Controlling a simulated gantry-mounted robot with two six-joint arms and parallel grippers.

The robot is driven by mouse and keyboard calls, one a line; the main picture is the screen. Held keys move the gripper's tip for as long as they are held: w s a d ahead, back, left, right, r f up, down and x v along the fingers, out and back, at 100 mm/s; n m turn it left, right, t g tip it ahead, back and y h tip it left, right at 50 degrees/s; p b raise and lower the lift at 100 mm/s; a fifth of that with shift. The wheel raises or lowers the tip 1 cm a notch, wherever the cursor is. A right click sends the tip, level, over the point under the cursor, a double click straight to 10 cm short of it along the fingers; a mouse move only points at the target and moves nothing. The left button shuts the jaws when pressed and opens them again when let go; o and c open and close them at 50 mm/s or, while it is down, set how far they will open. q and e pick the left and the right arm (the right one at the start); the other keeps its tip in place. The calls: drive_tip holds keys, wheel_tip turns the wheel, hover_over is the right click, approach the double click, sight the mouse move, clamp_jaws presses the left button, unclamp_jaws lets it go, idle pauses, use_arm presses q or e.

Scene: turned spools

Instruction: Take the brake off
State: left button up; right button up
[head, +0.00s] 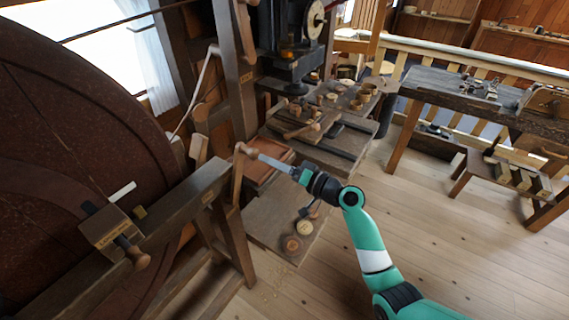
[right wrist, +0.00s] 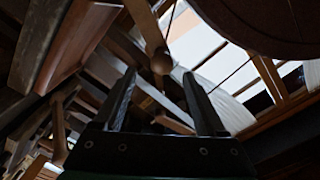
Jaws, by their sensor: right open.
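A wooden lever (head: 237,182) with a round knob at its top stands at the end of the dark timber frame, beside the big wheel; it looks like the brake lever. My right gripper (head: 256,156) reaches in from the right with its fingertips at the knob. In the right wrist view the round wooden knob (right wrist: 161,62) shows between the tips of the open fingers (right wrist: 159,78). I cannot tell whether they touch it. The large dark red-brown wheel (head: 75,130) fills the left, and its rim also shows in the right wrist view (right wrist: 275,22). My left gripper is out of view.
A wooden block with a turned handle (head: 112,232) sits on the timber frame before the wheel. A bench with several small turned pieces (head: 325,115) stands behind the gripper. Round pieces lie on a low board (head: 265,235). Open plank floor (head: 450,240) lies to the right.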

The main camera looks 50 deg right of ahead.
drive_tip(key=s, duration=0.4)
drive_tip(key=shift+s+d, duration=0.2)
drive_tip(key=shift+s, duration=0.15)
